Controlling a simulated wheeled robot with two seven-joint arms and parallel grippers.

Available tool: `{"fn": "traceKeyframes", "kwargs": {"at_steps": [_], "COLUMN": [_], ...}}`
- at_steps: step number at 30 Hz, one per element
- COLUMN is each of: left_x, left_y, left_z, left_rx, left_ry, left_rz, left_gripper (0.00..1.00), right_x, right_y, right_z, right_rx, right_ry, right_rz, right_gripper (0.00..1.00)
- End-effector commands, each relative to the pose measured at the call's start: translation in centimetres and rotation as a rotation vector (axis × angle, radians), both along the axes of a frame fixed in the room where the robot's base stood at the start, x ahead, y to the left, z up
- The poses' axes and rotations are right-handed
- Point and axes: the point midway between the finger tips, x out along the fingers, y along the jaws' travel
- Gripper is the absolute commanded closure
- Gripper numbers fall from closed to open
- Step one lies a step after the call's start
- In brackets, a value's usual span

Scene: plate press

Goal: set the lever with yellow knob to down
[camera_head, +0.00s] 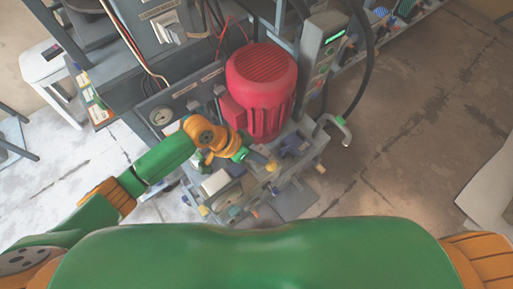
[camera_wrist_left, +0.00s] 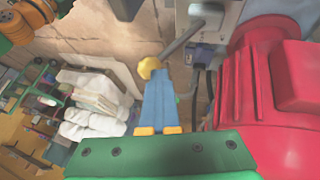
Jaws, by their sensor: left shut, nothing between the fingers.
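The yellow knob (camera_wrist_left: 149,67) shows in the left wrist view at the end of a grey lever (camera_wrist_left: 182,36) that runs up and right to a grey box. The knob (camera_head: 271,166) also shows in the head view, low in front of the red motor. My left gripper (camera_head: 260,158) is shut and empty, with its fingertips at the knob. In the left wrist view its blue-grey fingers (camera_wrist_left: 157,88) overlap the knob's lower edge. I cannot tell whether they touch it. My right gripper is not in view.
The red motor (camera_head: 262,90) stands close behind my left gripper. A grey control box (camera_head: 322,60) with a green display is behind it to the right. A bent grey handle (camera_head: 341,130) sticks out at the right. Bare floor (camera_head: 410,130) lies further right.

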Motion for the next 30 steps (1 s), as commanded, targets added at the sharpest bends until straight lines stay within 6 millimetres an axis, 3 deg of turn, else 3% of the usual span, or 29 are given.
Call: {"fn": "traceKeyframes", "kwargs": {"at_steps": [18, 27, 30], "left_x": [-0.9, 0.3, 0.4], "left_y": [-0.2, 0.7, 1.1], "left_z": [-0.7, -1.3, -0.6], "left_rx": [0.005, 0.009, 0.009], "left_ry": [0.019, 0.021, 0.018], "left_rz": [-0.010, -0.007, -0.006], "left_gripper": [1.00, 1.00, 1.00], "right_x": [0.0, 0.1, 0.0], "right_y": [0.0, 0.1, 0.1], "right_z": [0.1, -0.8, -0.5], "right_rx": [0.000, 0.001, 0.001], "right_ry": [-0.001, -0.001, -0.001], "right_rz": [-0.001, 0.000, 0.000], "right_gripper": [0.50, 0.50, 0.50]}}
